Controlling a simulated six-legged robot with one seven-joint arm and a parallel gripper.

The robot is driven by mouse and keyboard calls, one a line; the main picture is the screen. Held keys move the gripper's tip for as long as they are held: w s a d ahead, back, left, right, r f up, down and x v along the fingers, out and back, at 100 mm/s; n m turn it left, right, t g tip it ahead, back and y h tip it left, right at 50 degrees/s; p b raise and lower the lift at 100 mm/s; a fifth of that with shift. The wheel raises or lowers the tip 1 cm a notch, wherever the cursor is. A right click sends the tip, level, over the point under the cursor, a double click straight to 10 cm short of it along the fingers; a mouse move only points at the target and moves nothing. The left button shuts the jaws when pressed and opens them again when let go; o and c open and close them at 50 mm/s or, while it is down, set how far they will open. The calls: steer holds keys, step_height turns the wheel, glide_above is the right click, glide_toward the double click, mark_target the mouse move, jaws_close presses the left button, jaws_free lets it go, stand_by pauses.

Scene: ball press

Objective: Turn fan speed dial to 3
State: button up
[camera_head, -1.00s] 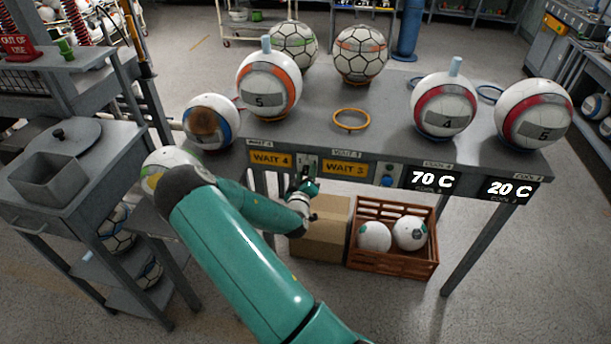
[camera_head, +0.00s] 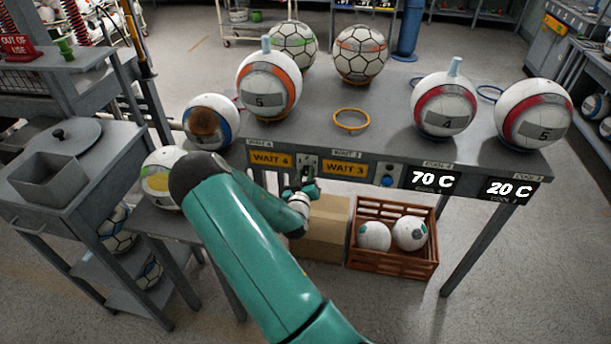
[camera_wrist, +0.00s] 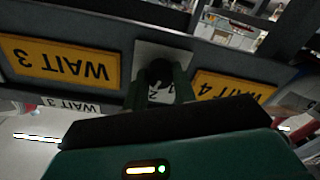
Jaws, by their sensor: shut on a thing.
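The fan speed dial (camera_wrist: 160,72) is a dark round knob on a pale plate (camera_wrist: 163,52) set in the table's front edge. In the head view the plate (camera_head: 307,164) sits between the WAIT 4 and WAIT 3 signs, and my gripper covers most of the dial. My gripper (camera_head: 305,184) is at the plate, its green fingers on both sides of the knob. In the wrist view my gripper (camera_wrist: 160,85) is shut on the dial. Part of the plate's markings shows upside down, with a 2 and a 1 legible near the knob; the dial's pointer cannot be made out.
The WAIT 4 sign (camera_head: 271,160) and WAIT 3 sign (camera_head: 345,169) flank the plate. A blue button (camera_head: 387,181) is to the right. Several balls stand on the grey table (camera_head: 385,105). A cardboard box (camera_head: 325,240) and brown crate (camera_head: 395,268) are below.

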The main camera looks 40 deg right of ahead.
steer(key=m, duration=0.6)
steer(key=shift+m, duration=0.3)
stand_by(0.4)
steer(key=o, duration=1)
steer(key=shift+a, duration=0.1)
steer(key=v, duration=1.3)
steer(key=shift+s+a, duration=0.3)
steer(key=shift+f, duration=0.1)
